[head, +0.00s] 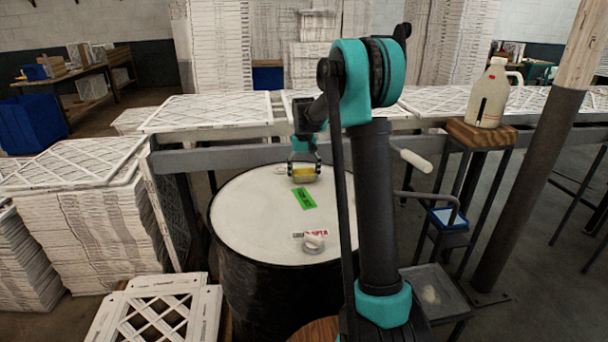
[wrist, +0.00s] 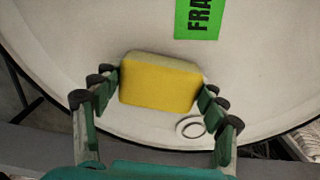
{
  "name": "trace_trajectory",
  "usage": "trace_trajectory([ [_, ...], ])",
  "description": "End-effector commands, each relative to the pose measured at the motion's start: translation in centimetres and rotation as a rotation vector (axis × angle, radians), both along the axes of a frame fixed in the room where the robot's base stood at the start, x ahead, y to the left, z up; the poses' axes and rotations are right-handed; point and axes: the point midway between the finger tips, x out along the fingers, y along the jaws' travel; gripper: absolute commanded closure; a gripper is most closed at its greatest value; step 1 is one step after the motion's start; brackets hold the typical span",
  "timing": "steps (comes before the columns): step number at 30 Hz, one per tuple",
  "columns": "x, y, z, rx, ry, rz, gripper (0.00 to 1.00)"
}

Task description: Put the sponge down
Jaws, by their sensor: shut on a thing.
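The yellow sponge (wrist: 158,88) is between the two fingers of my gripper (wrist: 160,92), which is shut on it. In the head view the sponge (head: 303,170) shows as a small yellow patch in my gripper (head: 304,174), over the far part of a drum's white top (head: 250,215). In the wrist view the white drum top lies behind the sponge. I cannot tell whether the sponge touches the top.
Boxed filters (head: 80,160) stand left and behind. A jug (head: 490,95) stands on a stool (head: 480,134) at right. The drum top's left part is clear.

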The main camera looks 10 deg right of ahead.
Motion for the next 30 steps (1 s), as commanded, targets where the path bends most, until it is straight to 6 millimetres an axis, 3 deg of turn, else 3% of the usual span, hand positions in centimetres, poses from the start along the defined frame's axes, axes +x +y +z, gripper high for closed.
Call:
trace_trajectory([
  [9, 0.0, 0.0, -0.2, 0.0, 0.0, 0.0, 0.55],
  [10, 0.0, 0.0, -0.2, 0.0, 0.0, 0.0, 0.25],
  [15, 0.0, 0.0, -0.2, 0.0, 0.0, 0.0, 0.07],
  [25, 0.0, 0.0, -0.1, 0.0, 0.0, 0.0, 0.07],
  [30, 0.0, 0.0, 1.5, 0.0, 0.0, 0.0, 0.07],
])
